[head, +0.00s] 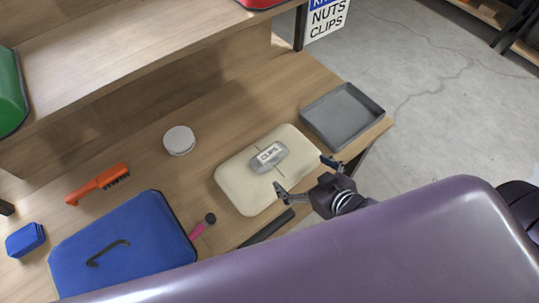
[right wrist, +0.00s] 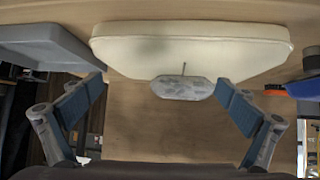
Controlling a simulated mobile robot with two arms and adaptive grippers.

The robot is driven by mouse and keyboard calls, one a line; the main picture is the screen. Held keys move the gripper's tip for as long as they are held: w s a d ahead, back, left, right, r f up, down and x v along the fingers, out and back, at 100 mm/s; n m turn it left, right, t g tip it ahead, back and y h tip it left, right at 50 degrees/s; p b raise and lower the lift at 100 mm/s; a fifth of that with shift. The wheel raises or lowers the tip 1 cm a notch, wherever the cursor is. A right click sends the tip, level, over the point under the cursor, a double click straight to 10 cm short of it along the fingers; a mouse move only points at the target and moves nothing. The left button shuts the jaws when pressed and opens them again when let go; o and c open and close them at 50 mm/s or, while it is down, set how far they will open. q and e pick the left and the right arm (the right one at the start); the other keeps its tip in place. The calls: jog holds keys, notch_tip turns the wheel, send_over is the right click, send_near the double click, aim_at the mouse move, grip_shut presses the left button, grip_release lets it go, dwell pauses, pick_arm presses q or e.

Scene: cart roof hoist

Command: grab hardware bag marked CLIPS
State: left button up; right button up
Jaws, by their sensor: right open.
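The hardware bag marked CLIPS (head: 268,157) is a small grey pouch with a white label. My right gripper (head: 304,175) is open at the pad's right front edge, apart from the bag. In the right wrist view the bag (right wrist: 182,88) shows in front of the pad (right wrist: 190,45), between the spread fingers (right wrist: 165,105) and beyond them. Nothing is between the fingertips. My left gripper is in neither view.
A grey tray (head: 342,137) stands at the bench's right end. A blue case (head: 130,246), an orange brush (head: 97,184), a white round tin (head: 179,140), a pink-handled tool (head: 203,226) and a dark bar (head: 266,228) lie around. A shelf (head: 120,65) overhangs the back.

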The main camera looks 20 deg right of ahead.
aim_at(275, 160)
jog(key=shift+w+a+r+t+y, duration=0.25)
jog(key=shift+a+r+t+y, duration=0.15)
jog(key=shift+a+y, duration=0.25)
jog(key=shift+s+a+r+n+t+y, duration=0.15)
jog(key=shift+a+r+n+t+y, duration=0.4)
jog(key=shift+y, duration=0.3)
jog(key=shift+w+a, duration=0.15)
jog(key=shift+w, duration=0.1)
jog(key=shift+x, duration=1)
jog(key=shift+w+a+f+p, duration=0.1)
jog(key=shift+w+a+p, duration=0.2)
jog(key=shift+w+p, duration=0.25)
jog(key=p+x, duration=0.1)
jog(key=x, duration=0.2)
jog(key=shift+a+f, duration=0.1)
jog(key=shift+f, duration=0.05)
jog(key=shift+w+a+f, duration=0.2)
jog(key=shift+w+f, duration=0.05)
jog(key=shift+w, duration=0.05)
jog(key=c, duration=1.2)
